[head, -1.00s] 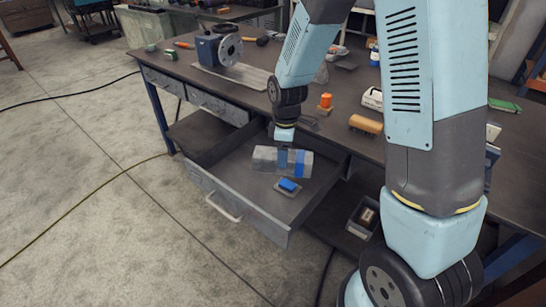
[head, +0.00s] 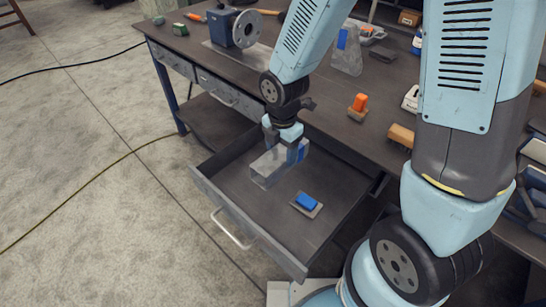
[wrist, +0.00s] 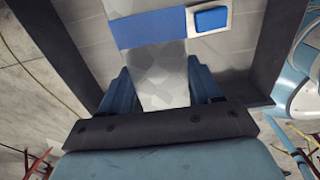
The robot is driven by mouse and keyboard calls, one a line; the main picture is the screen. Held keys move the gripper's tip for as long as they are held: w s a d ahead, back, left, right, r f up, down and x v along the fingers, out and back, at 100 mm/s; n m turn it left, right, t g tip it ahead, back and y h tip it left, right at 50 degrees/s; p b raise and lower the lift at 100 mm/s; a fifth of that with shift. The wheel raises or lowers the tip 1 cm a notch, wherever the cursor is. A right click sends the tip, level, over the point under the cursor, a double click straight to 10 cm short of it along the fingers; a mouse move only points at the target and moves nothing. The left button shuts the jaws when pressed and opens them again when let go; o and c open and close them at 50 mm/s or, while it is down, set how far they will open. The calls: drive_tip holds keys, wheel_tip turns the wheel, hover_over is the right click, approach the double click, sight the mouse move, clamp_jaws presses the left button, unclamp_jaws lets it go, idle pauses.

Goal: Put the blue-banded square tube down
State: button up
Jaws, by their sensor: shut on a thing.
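The blue-banded square tube (head: 266,168) is pale grey with a blue band near its right end in the head view. My gripper (head: 284,140) is shut on it from above. The tube is over or in the open drawer (head: 322,235); I cannot tell whether it touches the drawer floor. In the wrist view the tube (wrist: 163,85) runs between the two fingers of my gripper (wrist: 160,75), with the blue band beyond them. The underside of the tube is hidden.
A blue block on a small grey plate (head: 307,202) lies in the drawer, right of the tube. The drawer floor around it is bare. The workbench (head: 350,135) behind holds a grey vise (head: 222,28), an orange-topped item (head: 358,105) and other items.

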drive_tip(key=w+a+f, duration=0.1)
drive_tip(key=w+f, duration=0.2)
drive_tip(key=w+a+f, duration=0.2)
drive_tip(key=w+f, duration=0.1)
drive_tip(key=w+a+f, duration=0.1)
drive_tip(key=w+f, duration=0.1)
drive_tip(key=w, duration=0.1)
drive_tip(key=shift+w+a+f, duration=0.4)
drive_tip(key=shift+f, duration=1.45)
drive_tip(key=o, duration=1.5)
drive_tip(key=shift+f, duration=0.1)
